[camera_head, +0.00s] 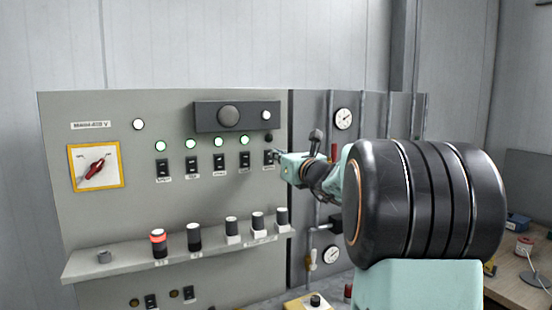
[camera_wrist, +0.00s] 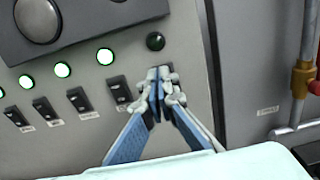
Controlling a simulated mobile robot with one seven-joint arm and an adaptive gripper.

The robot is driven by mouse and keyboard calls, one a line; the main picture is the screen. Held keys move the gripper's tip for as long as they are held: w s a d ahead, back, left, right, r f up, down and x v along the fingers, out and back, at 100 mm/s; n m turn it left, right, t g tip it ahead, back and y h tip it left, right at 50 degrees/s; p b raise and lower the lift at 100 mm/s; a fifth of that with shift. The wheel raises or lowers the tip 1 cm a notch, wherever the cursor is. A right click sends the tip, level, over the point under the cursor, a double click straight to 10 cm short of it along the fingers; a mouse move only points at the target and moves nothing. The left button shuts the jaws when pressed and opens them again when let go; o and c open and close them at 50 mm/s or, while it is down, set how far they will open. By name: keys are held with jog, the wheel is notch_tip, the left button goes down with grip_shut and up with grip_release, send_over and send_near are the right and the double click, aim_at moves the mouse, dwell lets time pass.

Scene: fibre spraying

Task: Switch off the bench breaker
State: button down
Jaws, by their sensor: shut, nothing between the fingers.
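A row of black rocker breakers is on the grey control panel (camera_head: 80,220). I cannot read their labels well enough to tell which one is the bench breaker. My gripper (camera_head: 277,156) is at the right end of this row. In the wrist view its fingertips (camera_wrist: 158,78) are shut together with nothing between them, in front of the rightmost breaker position and hiding it. I cannot tell whether they touch it. The lamp (camera_wrist: 155,41) above there is dark, while the lamps to its left are lit green. The neighbouring breaker (camera_wrist: 119,90) is just left of my fingers.
A red rotary switch (camera_head: 95,168) on a yellow plate is at the panel's left. A shelf (camera_head: 125,262) with several black-capped knobs juts out below the breakers. Pipes and gauges (camera_head: 343,118) stand to the right. A wooden table (camera_head: 520,285) is at the far right.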

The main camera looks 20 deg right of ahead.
jog(key=s+r+b, duration=0.1)
jog(key=s+b, duration=0.1)
jog(key=s, duration=0.8)
jog(key=shift+s+d+r, duration=0.15)
jog(key=shift+d+r, duration=0.05)
jog(key=shift+r, duration=0.05)
jog(key=shift+r, duration=0.1)
